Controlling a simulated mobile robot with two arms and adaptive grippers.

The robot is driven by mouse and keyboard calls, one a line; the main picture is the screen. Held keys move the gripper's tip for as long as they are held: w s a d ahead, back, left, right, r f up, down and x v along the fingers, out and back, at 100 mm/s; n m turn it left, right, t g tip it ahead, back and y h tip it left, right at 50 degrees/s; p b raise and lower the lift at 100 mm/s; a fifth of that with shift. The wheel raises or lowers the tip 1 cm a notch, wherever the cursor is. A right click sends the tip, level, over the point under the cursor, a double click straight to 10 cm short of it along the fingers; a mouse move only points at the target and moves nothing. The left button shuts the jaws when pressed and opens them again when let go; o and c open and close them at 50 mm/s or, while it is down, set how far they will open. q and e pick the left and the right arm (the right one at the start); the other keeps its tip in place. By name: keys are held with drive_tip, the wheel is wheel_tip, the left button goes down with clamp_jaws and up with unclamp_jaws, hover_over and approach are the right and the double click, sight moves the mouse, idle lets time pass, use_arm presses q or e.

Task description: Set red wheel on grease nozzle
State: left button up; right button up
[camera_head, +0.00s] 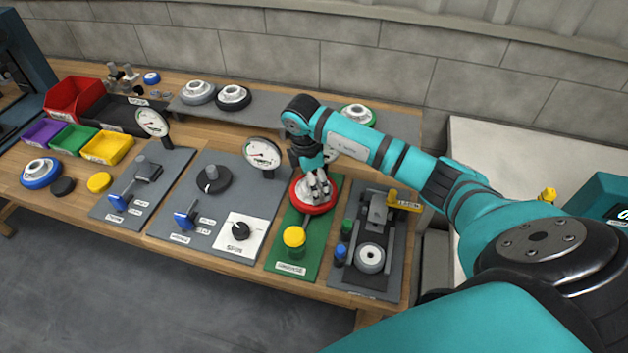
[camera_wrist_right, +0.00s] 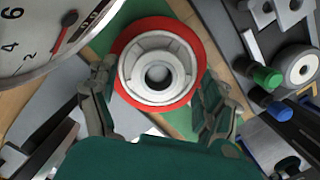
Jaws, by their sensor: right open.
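The red wheel (camera_head: 318,209), with a pale hub, sits over the upper part of the green panel (camera_head: 286,259). It also shows in the right wrist view (camera_wrist_right: 190,40) with its round centre hole facing the camera. My right gripper (camera_head: 316,188) is right above the wheel. In the right wrist view its two fingers (camera_wrist_right: 157,85) are spread on either side of the wheel, with the hub between them. The grease nozzle is not visible; I cannot tell whether it is under the wheel. My left gripper is not in view.
A yellow-capped post (camera_head: 294,240) stands at the green panel's front. A pressure gauge (camera_head: 262,154) is close on the left. Other wheels, including a green-rimmed one (camera_head: 358,114), sit on the rear shelf.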

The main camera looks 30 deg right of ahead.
wheel_tip(320, 180, up, 12)
drive_tip(key=a, duration=0.1)
drive_tip(key=shift+w+a, duration=0.2)
drive_tip(key=shift+f, duration=0.15)
idle(0.4)
